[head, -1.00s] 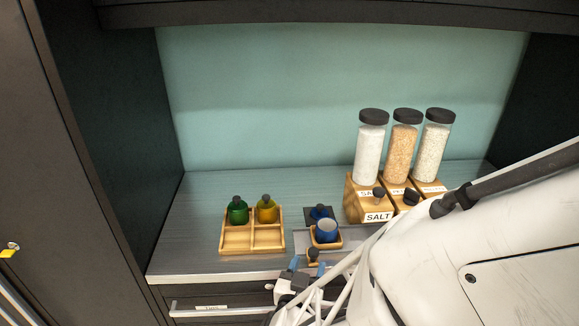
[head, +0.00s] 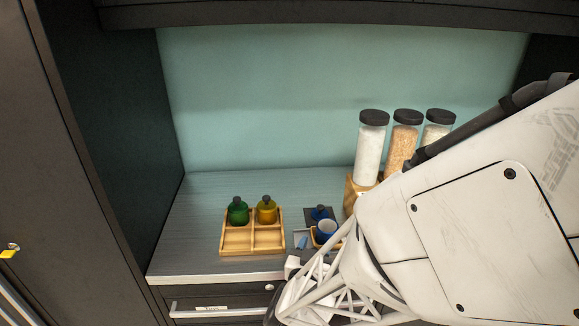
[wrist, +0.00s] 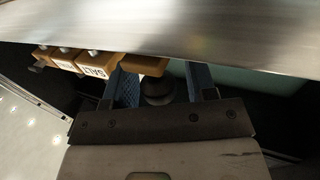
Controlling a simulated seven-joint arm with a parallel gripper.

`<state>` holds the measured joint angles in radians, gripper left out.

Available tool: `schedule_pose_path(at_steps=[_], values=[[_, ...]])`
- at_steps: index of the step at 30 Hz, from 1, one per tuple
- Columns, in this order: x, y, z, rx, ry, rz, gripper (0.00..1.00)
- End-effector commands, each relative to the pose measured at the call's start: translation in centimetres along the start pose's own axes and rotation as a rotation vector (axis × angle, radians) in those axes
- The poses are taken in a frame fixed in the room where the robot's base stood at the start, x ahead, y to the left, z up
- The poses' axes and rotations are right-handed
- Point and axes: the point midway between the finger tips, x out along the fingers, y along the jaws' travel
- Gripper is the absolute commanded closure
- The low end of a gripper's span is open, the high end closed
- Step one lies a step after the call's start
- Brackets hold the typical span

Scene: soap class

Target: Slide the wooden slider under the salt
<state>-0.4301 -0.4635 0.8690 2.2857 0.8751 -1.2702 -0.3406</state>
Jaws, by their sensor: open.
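The salt jar (head: 372,145) is clear with white grains and a dark lid, upright on a wooden base (head: 352,190) at the right. My arm hides most of the base and its slider in the head view. In the wrist view the wooden SALT block (wrist: 95,72) is left of my gripper (wrist: 163,84). My gripper is open, with blue fingers. A dark round knob (wrist: 158,92) shows between them; I cannot tell if they touch it. A wooden piece (wrist: 145,65) lies just beyond, beside the SALT block. I cannot tell which part it belongs to.
A blue cup (head: 326,230) stands close to my gripper, with a small blue bottle (head: 319,212) behind it. A wooden tray (head: 236,241) left of them holds a green bottle (head: 237,211) and a yellow bottle (head: 266,210). Two more jars (head: 404,140) are right of the salt. The counter's left side is clear.

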Motion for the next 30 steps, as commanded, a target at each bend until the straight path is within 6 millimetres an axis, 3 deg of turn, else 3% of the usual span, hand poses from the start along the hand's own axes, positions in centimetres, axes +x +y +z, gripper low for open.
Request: schedule_pose_path(at_steps=[15, 25, 30], values=[[0.60, 0.00, -0.01, 0.000, 0.000, 0.000, 0.48], [0.59, 0.00, -0.01, 0.000, 0.000, 0.000, 0.99], [0.60, 0.02, -0.01, 0.000, 0.000, 0.000, 1.00]])
